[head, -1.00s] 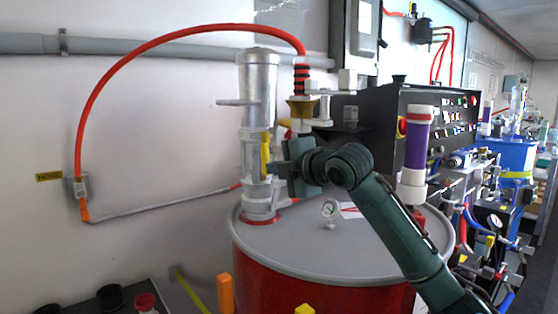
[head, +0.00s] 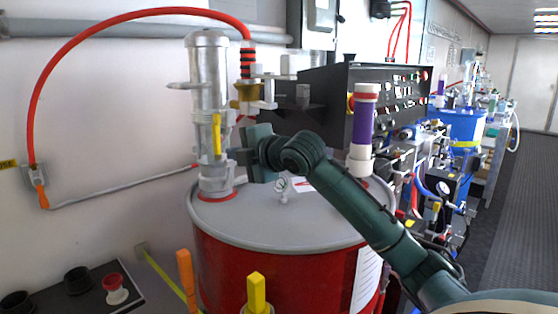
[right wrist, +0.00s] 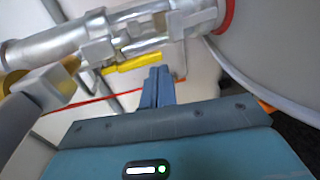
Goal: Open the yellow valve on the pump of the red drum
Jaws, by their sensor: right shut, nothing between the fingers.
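The red drum (head: 270,262) stands in the middle of the head view with a grey lid. A silver pump (head: 209,110) rises upright from the lid's left side. The yellow valve handle (head: 217,134) lies along the pump's side, pointing up and down. In the right wrist view the yellow handle (right wrist: 138,63) lies along the pump body (right wrist: 150,28). My right gripper (head: 234,156) is just right of the pump, beside the handle's lower end. In the right wrist view its fingers (right wrist: 158,86) are shut together, empty, and seem apart from the handle. My left gripper is out of view.
A red hose (head: 120,18) arches from the wall to the pump's outlet. A purple cylinder (head: 364,120) stands at the lid's right. A black control panel (head: 390,98) is behind. Orange and yellow posts (head: 186,275) stand in front of the drum.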

